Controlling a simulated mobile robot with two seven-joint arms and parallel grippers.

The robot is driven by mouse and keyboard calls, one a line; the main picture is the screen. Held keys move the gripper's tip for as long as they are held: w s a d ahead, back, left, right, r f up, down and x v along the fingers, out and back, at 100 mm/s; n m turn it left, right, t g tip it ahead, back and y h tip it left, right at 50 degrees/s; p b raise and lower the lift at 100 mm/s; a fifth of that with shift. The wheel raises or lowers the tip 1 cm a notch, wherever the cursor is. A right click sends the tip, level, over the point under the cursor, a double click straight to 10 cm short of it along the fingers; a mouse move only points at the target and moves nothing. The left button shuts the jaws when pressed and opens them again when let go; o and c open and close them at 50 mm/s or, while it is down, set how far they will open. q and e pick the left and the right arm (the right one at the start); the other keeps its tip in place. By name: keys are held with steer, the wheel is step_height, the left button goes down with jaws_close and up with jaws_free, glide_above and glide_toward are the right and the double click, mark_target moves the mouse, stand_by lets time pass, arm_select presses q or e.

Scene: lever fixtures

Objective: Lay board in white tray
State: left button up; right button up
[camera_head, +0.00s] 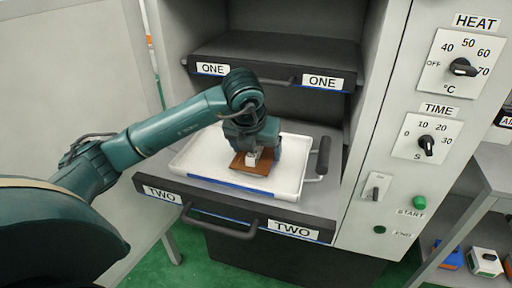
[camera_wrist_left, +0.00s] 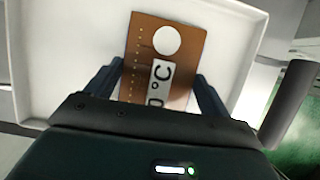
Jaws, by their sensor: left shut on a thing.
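The board (camera_head: 257,169) is a small copper-brown plate. In the left wrist view the board (camera_wrist_left: 187,60) shows a white disc and a white label with "0 °C". My left gripper (camera_head: 253,153) points down over the white tray (camera_head: 202,152) and is shut on the board, with one finger at each side edge. The board is inside the tray's outline, near its front side. I cannot tell whether it touches the tray floor. The tray's rim and bare floor also show in the left wrist view (camera_wrist_left: 62,62). My right gripper is not in view.
The tray sits on the pulled-out drawer TWO (camera_head: 215,205), with a dark handle (camera_head: 322,158) at its right. Drawer ONE (camera_head: 270,60) is above and behind. A panel with HEAT (camera_head: 463,67) and TIME (camera_head: 427,145) knobs stands at right. The tray's left part is clear.

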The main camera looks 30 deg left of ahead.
arm_select(q)
steer(key=o, duration=0.9)
steer(key=shift+o, duration=0.2)
steer(key=shift+r, duration=0.1)
steer(key=p+v, duration=0.1)
steer(key=v, duration=1.1)
steer(key=shift+s, duration=0.1)
